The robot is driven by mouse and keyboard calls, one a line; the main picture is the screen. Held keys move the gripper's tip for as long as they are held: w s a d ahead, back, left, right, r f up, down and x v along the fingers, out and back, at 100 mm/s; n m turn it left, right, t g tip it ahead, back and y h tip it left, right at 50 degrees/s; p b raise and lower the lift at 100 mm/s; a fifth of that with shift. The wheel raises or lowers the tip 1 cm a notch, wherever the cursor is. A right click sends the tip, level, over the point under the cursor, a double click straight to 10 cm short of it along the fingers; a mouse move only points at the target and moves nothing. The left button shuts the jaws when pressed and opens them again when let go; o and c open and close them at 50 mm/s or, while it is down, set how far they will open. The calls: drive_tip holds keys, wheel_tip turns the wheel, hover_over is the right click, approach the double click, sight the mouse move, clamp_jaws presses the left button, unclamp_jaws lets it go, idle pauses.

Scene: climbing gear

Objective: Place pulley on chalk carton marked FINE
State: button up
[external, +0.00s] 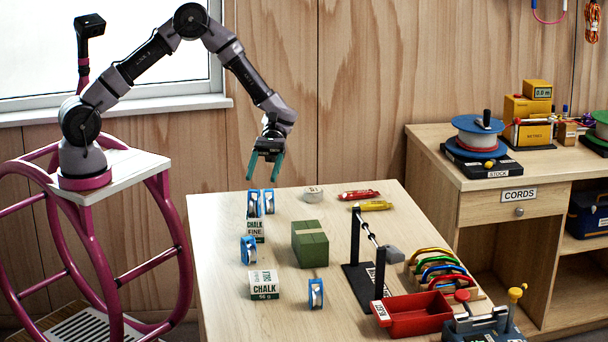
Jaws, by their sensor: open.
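The chalk carton marked FINE (256,231) stands on the left part of the table. A blue pulley (253,205) and another blue pulley (268,202) show side by side directly above its top edge in the picture; I cannot tell whether either rests on it or stands behind it. A third blue pulley (248,251) stands just in front of this carton, and one more pulley (316,294) stands nearer the front. My gripper (264,178) points down, open and empty, above the two rear pulleys and apart from them.
Another chalk carton (264,285) stands at the front left. A green box (310,244) is mid-table, with a tape roll (313,193) behind it. A black stand with a bar (355,250), a red tray (412,316) and coloured carabiners (438,268) fill the right side.

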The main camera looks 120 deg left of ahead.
drive_tip(key=s+d+r+m+g+y, duration=0.5)
drive_tip(key=s+d+r+m+y, duration=0.4)
drive_tip(key=d+r+m, duration=0.4)
drive_tip(key=s+d+r+m+t+y, duration=0.2)
drive_tip(key=s+r+m, duration=0.4)
drive_tip(key=s, duration=0.3)
drive_tip(key=s+d+r+m+t+y, duration=0.2)
drive_tip(key=s+r+m, duration=0.4)
drive_tip(key=s, duration=0.3)
drive_tip(key=m+t+y, duration=0.1)
drive_tip(key=t, duration=0.1)
drive_tip(key=shift+d+r+m+t+y, duration=0.15)
drive_tip(key=shift+r+m+t+y, duration=0.15)
drive_tip(key=shift+m+t, duration=0.1)
